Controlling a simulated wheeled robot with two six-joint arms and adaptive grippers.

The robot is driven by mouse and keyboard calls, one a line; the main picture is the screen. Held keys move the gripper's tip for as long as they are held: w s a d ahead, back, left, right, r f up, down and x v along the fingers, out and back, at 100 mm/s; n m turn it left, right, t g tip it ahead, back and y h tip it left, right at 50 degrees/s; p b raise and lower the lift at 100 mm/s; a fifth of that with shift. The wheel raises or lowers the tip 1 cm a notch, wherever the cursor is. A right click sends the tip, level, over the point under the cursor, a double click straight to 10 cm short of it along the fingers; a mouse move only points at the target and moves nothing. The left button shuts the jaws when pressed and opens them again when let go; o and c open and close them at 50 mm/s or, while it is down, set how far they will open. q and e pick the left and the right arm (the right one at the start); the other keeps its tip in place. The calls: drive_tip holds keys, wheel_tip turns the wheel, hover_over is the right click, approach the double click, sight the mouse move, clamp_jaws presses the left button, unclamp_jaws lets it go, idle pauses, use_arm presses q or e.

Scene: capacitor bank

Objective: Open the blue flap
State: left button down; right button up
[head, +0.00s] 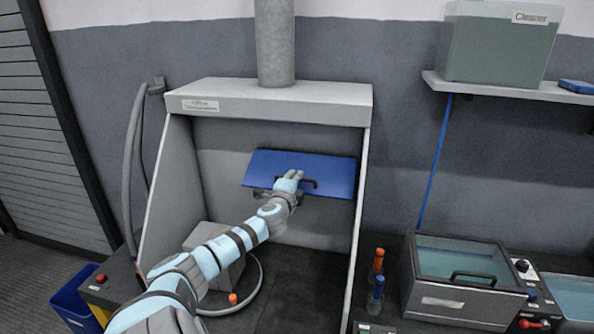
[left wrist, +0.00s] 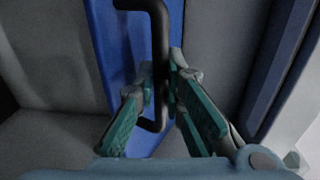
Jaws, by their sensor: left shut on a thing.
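The blue flap (head: 262,166) is a wide panel inside the grey hooded booth, set against its back wall. From the head I cannot tell how far it is tilted out. A dark bar handle (head: 311,183) sticks out near its lower edge. My left gripper (head: 292,177) is at this handle, in front of the flap. In the left wrist view the blue panel (left wrist: 118,60) lies behind the black handle (left wrist: 158,28), and my left gripper (left wrist: 163,82) has its teal fingers closed on either side of the bar. My right gripper is not in view.
The booth's side walls (head: 172,185) flank my left arm, with a grey hood (head: 270,100) above. A grey box (head: 215,240) and a hose stand at its lower left.

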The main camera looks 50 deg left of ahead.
use_arm(q)
drive_tip(key=c, duration=1.9)
unclamp_jaws()
drive_tip(key=shift+a, duration=0.1)
drive_tip(key=shift+o, duration=1.2)
drive_tip(key=shift+f, duration=0.1)
drive_tip(key=v, duration=0.7)
drive_tip(key=shift+s, duration=0.2)
